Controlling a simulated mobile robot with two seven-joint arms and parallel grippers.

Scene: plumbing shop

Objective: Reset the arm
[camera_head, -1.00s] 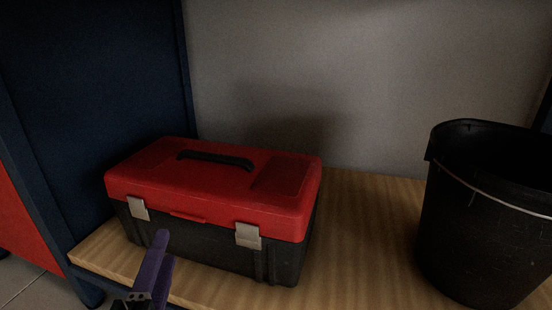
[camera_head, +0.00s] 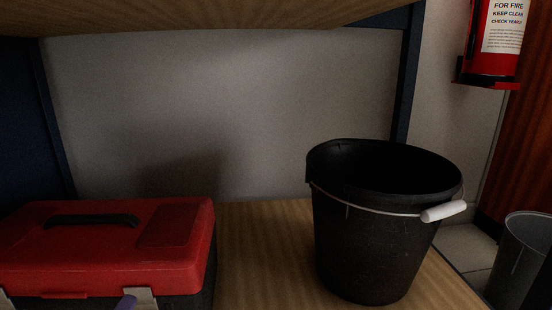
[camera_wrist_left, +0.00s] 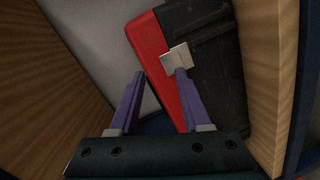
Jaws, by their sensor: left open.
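My left gripper (camera_wrist_left: 158,88) is open, with its two purple fingers apart in the left wrist view. Nothing is held between the fingers. One fingertip overlaps the metal latch (camera_wrist_left: 178,60) of the red and black toolbox (camera_wrist_left: 205,50) in that view; I cannot tell whether it touches. My right gripper is in neither view.
A black bucket (camera_head: 372,235) with a white-gripped wire handle stands on the wooden shelf (camera_head: 262,245), right of the toolbox. An upper shelf (camera_head: 200,15) hangs overhead. A fire extinguisher (camera_head: 492,45) and a grey bin (camera_head: 525,262) are at the right. Shelf between toolbox and bucket is clear.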

